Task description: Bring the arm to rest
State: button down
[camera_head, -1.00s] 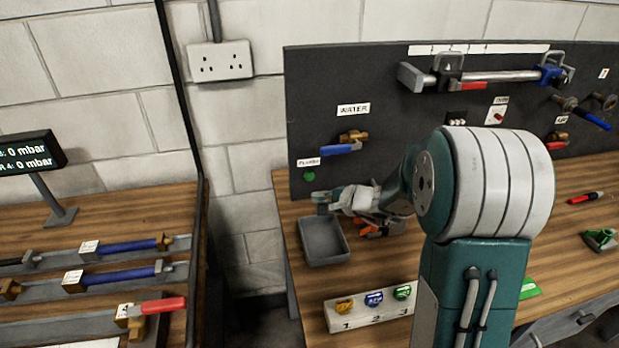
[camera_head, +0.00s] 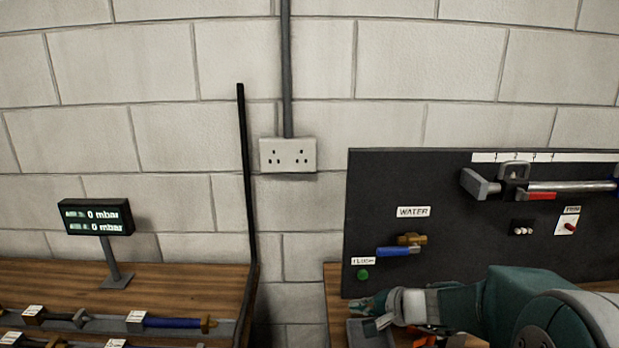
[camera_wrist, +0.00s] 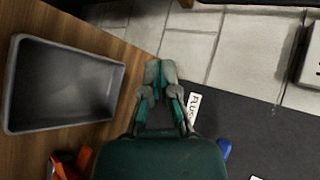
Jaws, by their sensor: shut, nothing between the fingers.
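My gripper (camera_head: 372,303) is low at the right of the head view, in front of the dark panel (camera_head: 440,190) and near the green flush button (camera_head: 363,275). In the wrist view my gripper (camera_wrist: 160,75) has its fingertips together with nothing between them. It is over the bench edge, beside an empty grey tray (camera_wrist: 65,85) at left. My arm (camera_head: 520,305) reaches in from the lower right of the head view.
The panel carries a blue-handled water valve (camera_head: 400,250) and a clamped bar (camera_head: 560,187). An orange item (camera_wrist: 75,165) lies near the tray. At left, a pressure display (camera_head: 97,217) stands on another bench. A socket (camera_head: 288,155) is on the wall.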

jog(key=s+a+r+n+g+h, duration=0.1)
jog(key=s+r+n+g, duration=0.15)
jog(key=s, duration=0.45)
jog(key=s+a+r+n+g+h, duration=0.1)
jog(key=s+r+n+h, duration=0.1)
jog(key=s+n, duration=0.35)
jog(key=s+d+r+n+t+h, duration=0.1)
jog(key=s+d+h, duration=0.4)
jog(key=s, duration=0.7)
jog(key=shift+d+r+n+t+h, duration=0.35)
jog(key=shift+d+r+n+h, duration=0.1)
jog(key=shift+r, duration=0.15)
